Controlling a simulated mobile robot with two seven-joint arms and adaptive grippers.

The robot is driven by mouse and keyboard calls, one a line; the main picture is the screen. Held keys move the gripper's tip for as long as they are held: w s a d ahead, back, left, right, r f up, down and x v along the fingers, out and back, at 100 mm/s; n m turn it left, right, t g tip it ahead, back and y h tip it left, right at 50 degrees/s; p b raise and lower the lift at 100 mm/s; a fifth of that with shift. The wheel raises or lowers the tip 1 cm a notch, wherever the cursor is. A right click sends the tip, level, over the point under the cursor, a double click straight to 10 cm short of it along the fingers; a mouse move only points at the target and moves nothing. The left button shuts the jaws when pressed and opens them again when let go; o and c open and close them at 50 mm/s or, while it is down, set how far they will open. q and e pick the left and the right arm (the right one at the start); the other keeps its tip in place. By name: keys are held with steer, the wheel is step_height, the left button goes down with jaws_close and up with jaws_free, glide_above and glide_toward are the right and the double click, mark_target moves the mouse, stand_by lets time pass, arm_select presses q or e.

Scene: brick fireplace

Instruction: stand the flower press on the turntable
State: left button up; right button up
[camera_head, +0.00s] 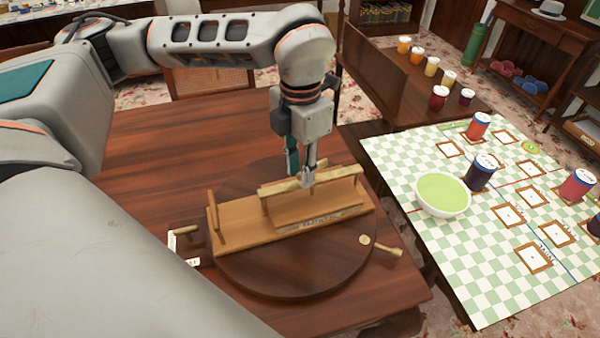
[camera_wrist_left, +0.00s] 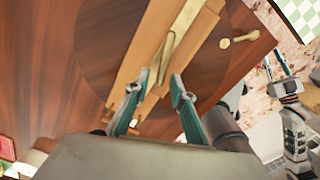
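The flower press (camera_head: 290,222) is a light wooden frame with a long base board, upright posts, a raised block and a pale bar along its top. It rests on the turntable (camera_head: 300,280), a dark round wooden disc on the table. My left gripper (camera_head: 301,178) points down at the top bar. In the left wrist view its fingertips (camera_wrist_left: 160,78) are apart, with the press's bar (camera_wrist_left: 168,52) between and beyond them. I cannot tell whether they touch it. My right gripper (camera_wrist_left: 275,62) shows at the right of the left wrist view, away from the press, fingers apart.
A pale peg with a round knob (camera_head: 364,239) lies at the turntable's right. A small labelled holder (camera_head: 187,245) stands at its left edge. The checkered table (camera_head: 460,230) at right holds a green bowl (camera_head: 443,193) and several jars. The brown table (camera_head: 160,150) is clear behind left.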

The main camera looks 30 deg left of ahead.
arm_select(q)
step_height(320, 180, up, 10)
steer(key=p, duration=0.1)
steer(key=shift+r, duration=0.2)
steer(key=shift+s, duration=0.1)
stand_by(0.5)
